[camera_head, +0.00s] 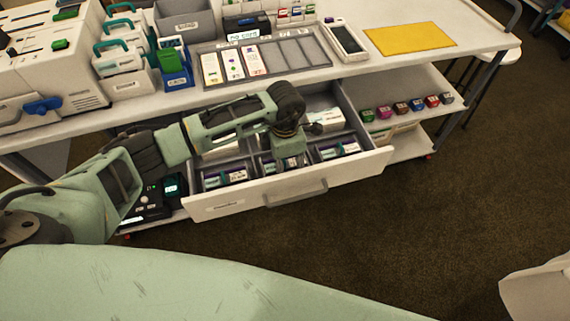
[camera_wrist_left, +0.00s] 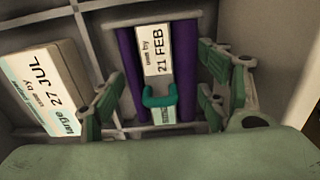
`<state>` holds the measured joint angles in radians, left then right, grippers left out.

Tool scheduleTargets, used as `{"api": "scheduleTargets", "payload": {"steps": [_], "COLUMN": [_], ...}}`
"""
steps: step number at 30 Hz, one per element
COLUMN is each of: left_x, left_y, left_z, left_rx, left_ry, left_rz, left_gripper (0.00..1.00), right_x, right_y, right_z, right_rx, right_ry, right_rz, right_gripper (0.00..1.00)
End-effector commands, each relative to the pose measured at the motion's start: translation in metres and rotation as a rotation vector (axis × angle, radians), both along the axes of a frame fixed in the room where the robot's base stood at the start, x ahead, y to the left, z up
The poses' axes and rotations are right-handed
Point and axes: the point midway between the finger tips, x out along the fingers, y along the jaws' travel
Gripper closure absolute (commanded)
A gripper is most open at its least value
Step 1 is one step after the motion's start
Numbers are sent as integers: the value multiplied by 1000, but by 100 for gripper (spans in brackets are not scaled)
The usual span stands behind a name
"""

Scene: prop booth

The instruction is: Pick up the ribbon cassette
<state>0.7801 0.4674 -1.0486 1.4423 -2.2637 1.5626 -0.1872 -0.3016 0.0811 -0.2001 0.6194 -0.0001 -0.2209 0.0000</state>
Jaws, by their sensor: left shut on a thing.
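The ribbon cassette (camera_wrist_left: 158,62) shows in the left wrist view, with purple sides, a white label reading "21 FEB" and a teal handle. It sits in a compartment of the open drawer (camera_head: 235,205). In the head view my left gripper (camera_head: 287,160) reaches down into the drawer's middle front compartment and mostly hides the cassette. Similar purple cassettes lie in the left front compartment (camera_head: 224,177) and the right front compartment (camera_head: 338,151). My right gripper is not in view.
A white box (camera_wrist_left: 45,85) labelled "27 JUL" and "large" lies beside the cassette. Grey dividers surround the compartment. The worktop (camera_head: 350,72) overhangs the drawer's back, with a slotted tray (camera_head: 285,55) on it. Several small coloured blocks (camera_head: 401,108) stand on the shelf to the right.

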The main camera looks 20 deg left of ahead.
Motion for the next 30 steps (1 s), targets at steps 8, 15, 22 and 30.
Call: {"api": "scheduleTargets", "payload": {"steps": [8,15,22,30], "left_x": [2,2,2,1], "left_y": [0,0,0,0], "left_z": [27,73,123,168], "left_rx": [-1,-1,0,-1], "left_ry": [-6,-7,-7,-4], "left_rz": [-2,-1,-1,0], "left_gripper": [63,63,63,63], "right_x": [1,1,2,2], "right_y": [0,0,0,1], "right_z": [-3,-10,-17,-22], "right_rx": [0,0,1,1], "right_ry": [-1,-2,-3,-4], "right_rz": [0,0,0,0], "right_gripper": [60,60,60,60]}}
